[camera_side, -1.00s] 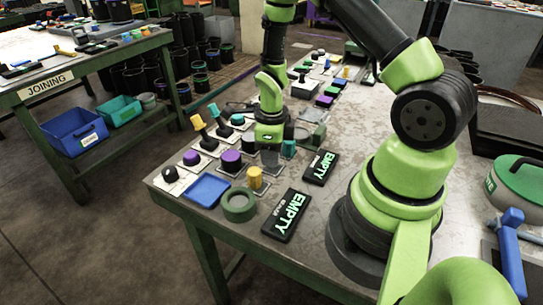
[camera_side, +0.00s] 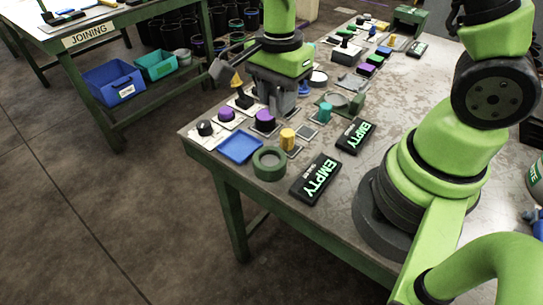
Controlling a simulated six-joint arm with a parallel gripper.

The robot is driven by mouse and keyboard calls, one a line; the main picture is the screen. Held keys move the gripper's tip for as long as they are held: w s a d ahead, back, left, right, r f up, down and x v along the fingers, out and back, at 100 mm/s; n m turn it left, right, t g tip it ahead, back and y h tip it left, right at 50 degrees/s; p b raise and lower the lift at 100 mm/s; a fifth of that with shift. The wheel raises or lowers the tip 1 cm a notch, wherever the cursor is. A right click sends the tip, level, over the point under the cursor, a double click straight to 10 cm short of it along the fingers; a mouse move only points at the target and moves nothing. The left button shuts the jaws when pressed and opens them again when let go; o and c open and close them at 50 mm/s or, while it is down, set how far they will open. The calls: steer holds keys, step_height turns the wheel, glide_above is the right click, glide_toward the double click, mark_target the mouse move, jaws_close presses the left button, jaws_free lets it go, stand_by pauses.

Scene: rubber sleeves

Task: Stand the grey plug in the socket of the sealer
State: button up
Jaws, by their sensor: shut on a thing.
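My gripper (camera_side: 277,108) points down over the far left part of the bench, among the small pads. It is shut on a grey piece (camera_side: 282,101), which I take for the grey plug. Fingers and piece are both grey, so the piece's outline and its lower end are hard to make out. I cannot tell if it touches anything below. A green block with a round grey top (camera_side: 339,101) stands just right of my gripper; it may be the sealer, but its socket does not show clearly.
Purple knobs (camera_side: 265,118), a yellow peg (camera_side: 287,138) and a teal peg (camera_side: 326,112) stand close by. A blue tray (camera_side: 240,147), a green ring (camera_side: 269,164) and black EMPTY signs (camera_side: 316,178) lie towards the front edge. The bench (camera_side: 403,98) has free room right of the signs.

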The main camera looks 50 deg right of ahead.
mark_target(270, 162)
steer(key=a+f+n, duration=0.1)
steer(key=f, duration=0.2)
steer(key=a+f+n, duration=0.1)
steer(key=f+n, duration=0.1)
steer(key=f, duration=0.1)
steer(key=a+f+n, duration=0.1)
steer(key=f, duration=0.2)
steer(key=shift+s+a+f, duration=0.1)
steer(key=shift+s+f, duration=0.1)
steer(key=shift+s, duration=0.15)
steer(key=shift+f, duration=0.1)
steer(key=o, duration=0.9)
